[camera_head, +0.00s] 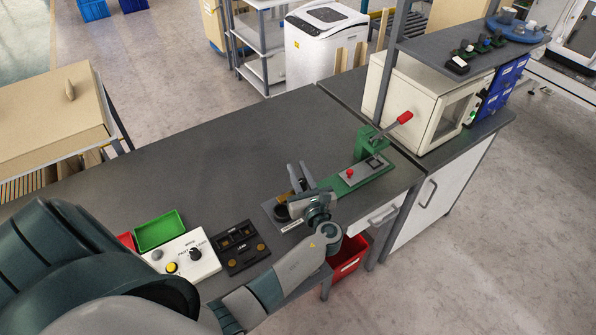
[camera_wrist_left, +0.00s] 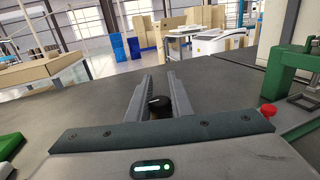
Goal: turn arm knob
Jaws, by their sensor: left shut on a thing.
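My left gripper (camera_head: 299,178) is over a small grey plate (camera_head: 270,206) with a white label, near the front of the dark bench. In the left wrist view a round black knob (camera_wrist_left: 158,104) with a white mark sits between its two grey fingers. The fingers are closed on it, partly hiding it. In the head view the gripper and wrist cover most of this spot. A white control box (camera_head: 208,262) left of it carries another black knob (camera_head: 195,254) and a yellow button (camera_head: 171,267). My right gripper is not in view.
A green lever press (camera_head: 372,150) with a red handle and red button (camera_head: 350,172) stands right of the gripper. A black switch panel (camera_head: 241,247) and green tray (camera_head: 160,230) lie to the left. A red bin (camera_head: 347,258) is below the edge. The bench's back middle is clear.

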